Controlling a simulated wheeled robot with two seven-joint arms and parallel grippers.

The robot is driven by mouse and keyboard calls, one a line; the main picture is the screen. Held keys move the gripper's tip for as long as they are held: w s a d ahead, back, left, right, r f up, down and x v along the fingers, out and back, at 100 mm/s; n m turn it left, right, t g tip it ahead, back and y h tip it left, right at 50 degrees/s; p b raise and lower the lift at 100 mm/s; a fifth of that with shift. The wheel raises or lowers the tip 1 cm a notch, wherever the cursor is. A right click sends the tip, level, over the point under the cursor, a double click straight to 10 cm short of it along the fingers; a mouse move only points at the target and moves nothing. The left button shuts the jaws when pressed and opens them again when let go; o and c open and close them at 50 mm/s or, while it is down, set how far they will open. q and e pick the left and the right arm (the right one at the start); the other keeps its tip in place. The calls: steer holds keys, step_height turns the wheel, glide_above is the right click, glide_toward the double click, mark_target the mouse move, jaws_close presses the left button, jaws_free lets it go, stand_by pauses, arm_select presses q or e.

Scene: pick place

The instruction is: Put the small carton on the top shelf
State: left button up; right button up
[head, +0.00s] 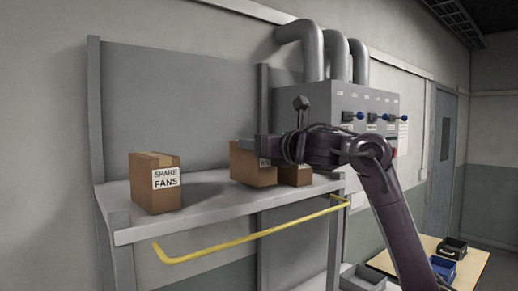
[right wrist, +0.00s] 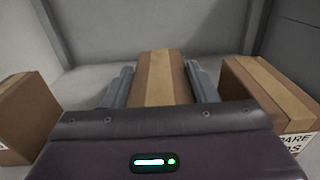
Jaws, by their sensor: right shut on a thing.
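The small brown carton (head: 250,165) is in my right gripper (head: 264,147), over the top shelf (head: 215,206) in the head view. In the right wrist view the carton (right wrist: 158,75) stands upright between the two grey fingers, which are shut on its sides. Its underside is close to the shelf surface; I cannot tell whether it touches. Part of its front is hidden by my gripper. My left gripper is not in view.
A carton marked SPARE FANS (head: 155,183) stands on the shelf to the left. Another carton (head: 296,175) is close on the right, partly behind my arm. Shelf room is free between the left carton and the held one. A yellow rail (head: 245,238) runs along the front.

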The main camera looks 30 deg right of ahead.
steer(key=shift+f, duration=0.6)
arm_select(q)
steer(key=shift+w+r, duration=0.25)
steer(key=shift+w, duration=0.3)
arm_select(e)
steer(key=shift+s, duration=0.1)
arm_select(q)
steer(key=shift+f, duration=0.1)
arm_select(e)
steer(key=shift+f, duration=0.1)
steer(key=o, duration=1.2)
steer(key=shift+s, duration=0.1)
arm_select(q)
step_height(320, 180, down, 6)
steer(key=b, duration=0.5)
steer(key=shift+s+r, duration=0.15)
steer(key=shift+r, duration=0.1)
arm_select(e)
steer(key=s, duration=1.1)
steer(key=shift+s+d, duration=0.4)
steer(key=shift+d, duration=0.05)
